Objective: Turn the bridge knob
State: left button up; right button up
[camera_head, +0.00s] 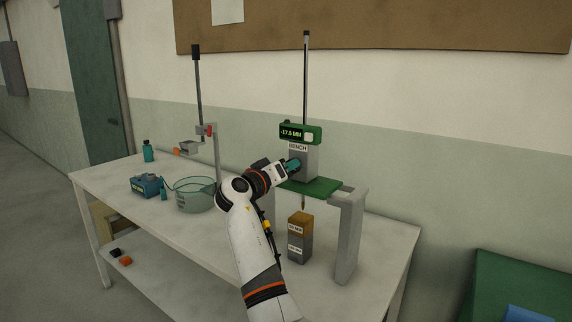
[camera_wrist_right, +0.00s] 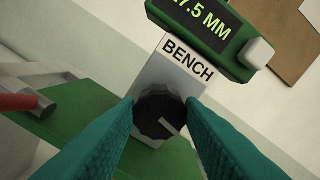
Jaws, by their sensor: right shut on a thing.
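The bridge knob (camera_wrist_right: 160,115) is a dark, ridged knob with a pale pointer line, on the grey block labelled BENCH (camera_head: 304,163). In the right wrist view the teal fingers of my right gripper (camera_wrist_right: 161,122) are on both sides of the knob and shut on it. In the head view my right gripper (camera_head: 291,166) reaches the block from the left and hides the knob. A green display (camera_head: 300,133) above the block reads -17.5 MM. The block sits over a green plate (camera_head: 312,187) on a grey bridge (camera_head: 350,235). My left gripper is not in view.
Below the bridge stands a block with a brown top (camera_head: 300,224) and labels, under a thin pointed rod.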

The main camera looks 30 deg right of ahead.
jog(key=shift+w+n+p, duration=0.1)
jog(key=shift+n+p, duration=4.65)
jog(key=shift+n, duration=1.85)
jog(key=o, duration=1)
jog(key=shift+f, duration=0.1)
